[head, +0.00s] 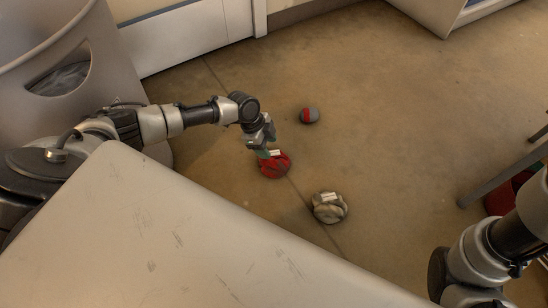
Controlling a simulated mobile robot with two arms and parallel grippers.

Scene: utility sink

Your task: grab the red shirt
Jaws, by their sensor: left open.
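The red shirt (277,168) is a small crumpled red bundle on the brown floor, near the middle of the head view. My left arm reaches in from the left, and my left gripper (267,154) points down right over the shirt. It is open. Its fingertips are at the shirt's upper left side, and I cannot tell whether they touch it. My right arm shows at the lower right, but its gripper is out of the picture.
A grey bundle (329,207) lies to the right and nearer. A grey ball with a red band (309,115) lies farther back. A pale worn surface (150,240) fills the lower left. A grey bin (50,60) stands at the upper left.

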